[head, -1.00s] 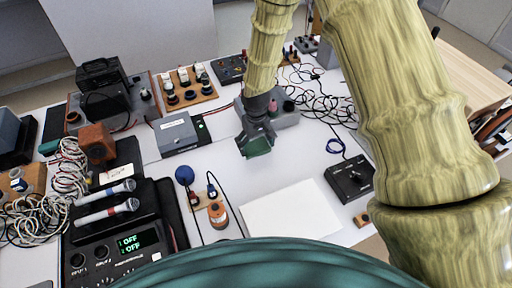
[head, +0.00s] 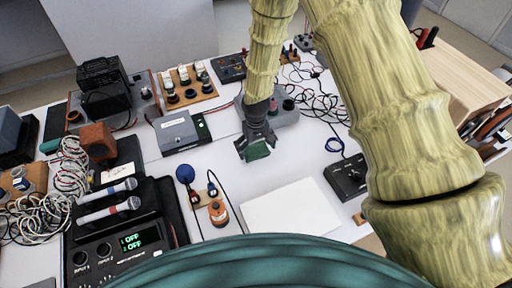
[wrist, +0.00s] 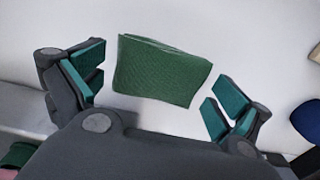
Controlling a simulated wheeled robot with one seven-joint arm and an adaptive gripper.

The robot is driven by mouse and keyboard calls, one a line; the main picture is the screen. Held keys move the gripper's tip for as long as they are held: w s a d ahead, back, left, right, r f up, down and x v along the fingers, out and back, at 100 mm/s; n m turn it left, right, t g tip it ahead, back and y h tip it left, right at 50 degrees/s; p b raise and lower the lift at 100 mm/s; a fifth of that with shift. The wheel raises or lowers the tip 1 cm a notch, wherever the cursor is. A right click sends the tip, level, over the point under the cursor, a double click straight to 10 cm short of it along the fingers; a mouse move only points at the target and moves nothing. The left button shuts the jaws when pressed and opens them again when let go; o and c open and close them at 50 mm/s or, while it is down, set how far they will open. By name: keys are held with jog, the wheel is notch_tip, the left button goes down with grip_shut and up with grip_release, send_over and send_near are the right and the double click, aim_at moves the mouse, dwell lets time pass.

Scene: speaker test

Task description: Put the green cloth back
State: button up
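The green cloth (wrist: 162,70) is a small folded-looking piece over the white table, in the middle of the wrist view. In the head view the cloth (head: 258,151) shows just under my gripper (head: 256,138), partly hidden by it. In the wrist view my gripper (wrist: 157,88) is open, with its teal finger pads apart on either side of the cloth. White gaps show between the pads and the cloth, so they do not appear to touch it.
A grey box (head: 180,131) stands left of my gripper. A grey unit with round knobs (head: 284,112) is close behind it. A blue ball (head: 185,174), an orange round object (head: 218,212) and a white sheet (head: 290,210) lie nearer. Cables (head: 320,100) spread at the back right.

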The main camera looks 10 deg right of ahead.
aim_at(256, 149)
notch_tip(256, 149, up, 12)
jog(key=b, duration=0.3)
jog(key=shift+r, duration=0.15)
dwell(0.6)
jog(key=shift+r, duration=0.1)
dwell(0.3)
